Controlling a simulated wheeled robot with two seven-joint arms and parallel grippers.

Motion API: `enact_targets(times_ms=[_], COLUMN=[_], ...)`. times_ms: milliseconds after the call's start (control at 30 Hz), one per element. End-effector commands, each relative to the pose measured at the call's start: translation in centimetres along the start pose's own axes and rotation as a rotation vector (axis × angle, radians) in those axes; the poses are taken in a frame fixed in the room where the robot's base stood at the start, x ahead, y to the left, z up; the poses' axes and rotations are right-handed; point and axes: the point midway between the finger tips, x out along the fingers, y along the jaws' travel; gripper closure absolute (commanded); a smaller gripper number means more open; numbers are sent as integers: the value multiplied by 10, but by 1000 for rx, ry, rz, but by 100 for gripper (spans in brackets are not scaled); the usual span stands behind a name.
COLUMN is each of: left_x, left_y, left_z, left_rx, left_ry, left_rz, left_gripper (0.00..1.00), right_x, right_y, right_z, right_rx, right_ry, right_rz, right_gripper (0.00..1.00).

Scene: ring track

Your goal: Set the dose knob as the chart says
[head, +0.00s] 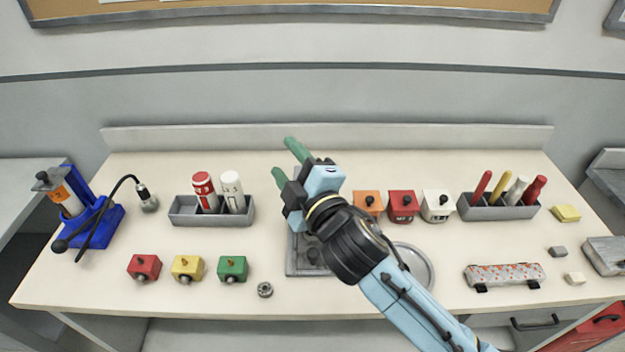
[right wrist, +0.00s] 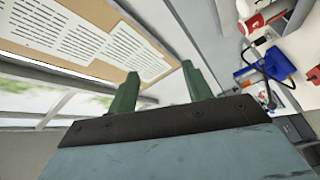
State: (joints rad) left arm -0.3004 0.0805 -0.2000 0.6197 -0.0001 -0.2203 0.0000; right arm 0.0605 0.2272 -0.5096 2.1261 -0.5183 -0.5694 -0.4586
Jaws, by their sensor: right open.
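My right gripper (head: 288,164) is open and empty, raised above the middle of the bench. Its two green fingers also show in the right wrist view (right wrist: 160,76), pointing toward the wall. My left gripper is not in view. A blue stand (head: 103,226) at the far left holds an orange-labelled cylinder with a dark knob (head: 41,176) on top; I cannot tell whether this is the dose knob. A grey plate (head: 305,262) with dark round parts lies partly hidden under my right arm. Printed sheets (right wrist: 88,42) hang on the board; their text is unreadable.
A grey tray (head: 183,212) holds red and white cylinders. Red, yellow and green blocks (head: 232,269) stand in front. More knobbed blocks (head: 402,206), a pen tray (head: 497,208) and a patterned bar (head: 505,276) are right. A round dish (head: 424,267) is partly behind my arm.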

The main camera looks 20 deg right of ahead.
Motion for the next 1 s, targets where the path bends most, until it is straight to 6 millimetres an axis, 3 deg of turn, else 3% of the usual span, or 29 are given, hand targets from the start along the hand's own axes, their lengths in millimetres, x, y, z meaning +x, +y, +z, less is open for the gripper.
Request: enact_targets(times_ms=[33,100,200,300,400,467,567,633,733,767,900,1000], left_x=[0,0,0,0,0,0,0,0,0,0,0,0], left_y=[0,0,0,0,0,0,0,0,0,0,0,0], left_z=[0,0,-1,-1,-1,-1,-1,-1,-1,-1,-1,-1], left_rx=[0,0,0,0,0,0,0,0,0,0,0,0], left_ry=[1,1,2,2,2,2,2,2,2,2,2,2], left_rz=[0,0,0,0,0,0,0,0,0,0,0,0], left_gripper=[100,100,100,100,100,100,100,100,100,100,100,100], right_x=[16,27,29,21,10,5,4,8,20,25,40,44], right_y=[18,34,42,31,6,-12,-41,-54,-55,-50,-12,19], right_z=[-32,-77,-138,-185,-209,-210,-190,-160,-103,-84,-7,29], right_rx=[-142,-351,-661,-978,-1298,-1490,-1799,-2001,-2244,2183,1874,1727], right_ry=[128,307,561,814,1074,1234,1516,1729,2048,-2034,-1940,-1913], right_rz=[84,200,365,519,655,722,796,807,748,-675,-361,-207], right_gripper=[50,50,50,50,50,50,50,50,50,50,50,50])
